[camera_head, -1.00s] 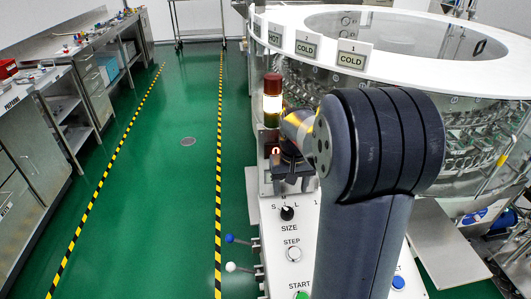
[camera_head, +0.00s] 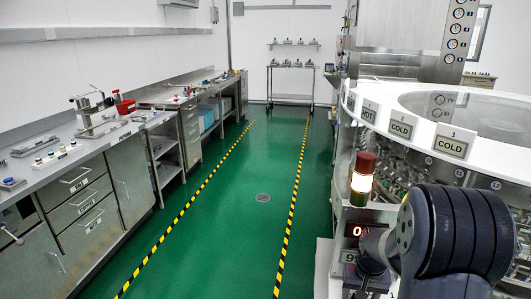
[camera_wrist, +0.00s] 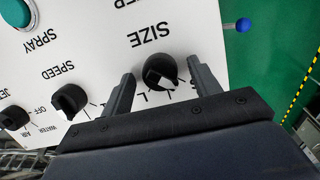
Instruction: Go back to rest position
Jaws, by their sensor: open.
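My gripper (camera_wrist: 161,69) is open and empty in the wrist view, with one finger on each side of the black SIZE knob (camera_wrist: 160,72). I cannot tell whether the fingers are level with the knob or above it; neither finger is seen pressing on it. The white control panel (camera_wrist: 100,30) lies below the gripper. In the head view my arm is at the lower right, over the panel beside the rotary washer (camera_head: 478,114), and the fingers are not in view there.
SPEED knob (camera_wrist: 69,102), teal SPRAY button (camera_wrist: 17,14) and blue-tipped lever (camera_wrist: 243,25) are near the gripper. A signal tower (camera_head: 362,180) stands beside my arm. Workbenches (camera_head: 85,205) line the left; a cart (camera_head: 291,85) stands at the back. The green aisle (camera_head: 225,220) is clear.

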